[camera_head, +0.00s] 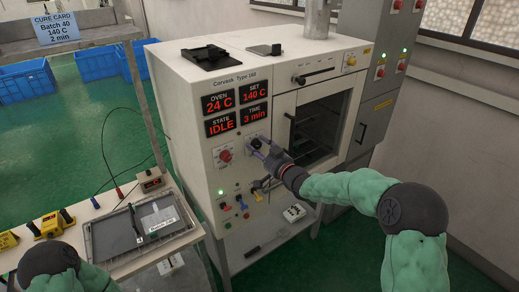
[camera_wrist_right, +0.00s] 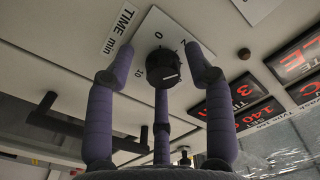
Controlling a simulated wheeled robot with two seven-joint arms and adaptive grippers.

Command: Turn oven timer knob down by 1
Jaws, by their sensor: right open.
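The timer knob (camera_wrist_right: 163,68) is black, round and has a pale pointer line, on a white dial plate marked TIME min. It also shows small in the head view (camera_head: 255,143), on the oven front below the displays. The red TIME display (camera_head: 255,114) reads 3 min. My right gripper (camera_head: 262,149) is at the knob; in the wrist view its purple fingers (camera_wrist_right: 154,76) are spread apart around the knob, with gaps on both sides. It is open and holds nothing. My left gripper is out of view; only part of that arm shows at lower left.
The oven (camera_head: 290,75) also shows 24 C, set 140 C and IDLE. A red knob (camera_head: 224,156) sits left of the timer, with small coloured levers (camera_head: 241,202) below. A blue cure card (camera_head: 56,28) reads Batch 40, 140 C, 2 min. A tray (camera_head: 95,244) lies on the bench.

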